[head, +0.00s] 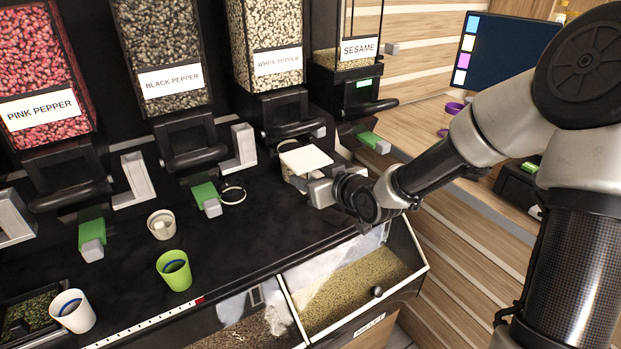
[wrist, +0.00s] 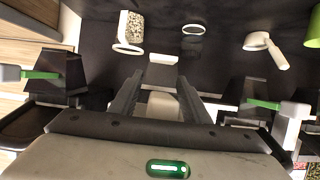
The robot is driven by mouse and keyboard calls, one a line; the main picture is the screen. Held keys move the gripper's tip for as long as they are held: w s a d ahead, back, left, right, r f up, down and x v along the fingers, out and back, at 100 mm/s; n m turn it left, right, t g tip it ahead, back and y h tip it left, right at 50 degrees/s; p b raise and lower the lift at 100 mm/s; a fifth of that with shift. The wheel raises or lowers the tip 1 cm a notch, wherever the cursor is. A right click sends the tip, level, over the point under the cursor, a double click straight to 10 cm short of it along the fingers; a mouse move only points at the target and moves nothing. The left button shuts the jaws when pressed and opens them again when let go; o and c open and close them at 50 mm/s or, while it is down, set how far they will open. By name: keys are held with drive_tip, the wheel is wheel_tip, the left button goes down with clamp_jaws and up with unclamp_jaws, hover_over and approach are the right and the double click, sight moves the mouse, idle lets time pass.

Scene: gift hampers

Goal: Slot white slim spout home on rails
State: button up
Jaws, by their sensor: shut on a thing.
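The white slim spout (head: 305,159) is a pale, flat-topped piece under the white pepper dispenser (head: 276,60). My gripper (head: 322,190) is shut on it, coming in from the right. In the wrist view the spout (wrist: 164,104) sits between my two fingers. The dispenser's black outlet (head: 288,118) is above and behind the spout. The rails are not clearly visible, and I cannot tell whether the spout touches them.
Green-tabbed spouts (head: 207,197) sit below neighbouring dispensers, with one under sesame (head: 373,141) close to my arm. A lime cup (head: 174,270), a white cup (head: 73,311) and a ring (head: 233,194) are on the black counter. Grain bins (head: 355,285) lie in front.

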drive_tip(key=shift+w+a+b, duration=0.3)
drive_tip(key=shift+w+a, duration=0.15)
drive_tip(key=shift+w, duration=0.15)
drive_tip(key=shift+w+a+b, duration=0.25)
drive_tip(key=shift+w+a, duration=0.15)
drive_tip(key=shift+w, duration=0.2)
idle(1.7)
drive_tip(key=shift+w+a+b, duration=0.4)
drive_tip(key=shift+w+a, duration=0.2)
drive_tip(key=shift+w, duration=0.3)
drive_tip(key=shift+w+a, duration=0.1)
drive_tip(key=shift+w, duration=0.1)
drive_tip(key=shift+w+a+b, duration=0.55)
drive_tip(key=shift+w+a, duration=0.2)
drive_tip(key=shift+w, duration=0.3)
drive_tip(key=shift+w+a, duration=0.15)
drive_tip(key=shift+w, duration=0.15)
idle(0.6)
drive_tip(key=shift+w+a+b, duration=0.35)
drive_tip(key=shift+w+a, duration=0.05)
drive_tip(key=shift+w, duration=0.2)
drive_tip(key=shift+w+a, duration=0.35)
drive_tip(key=shift+w, duration=0.1)
idle(0.5)
drive_tip(key=o, duration=1.1)
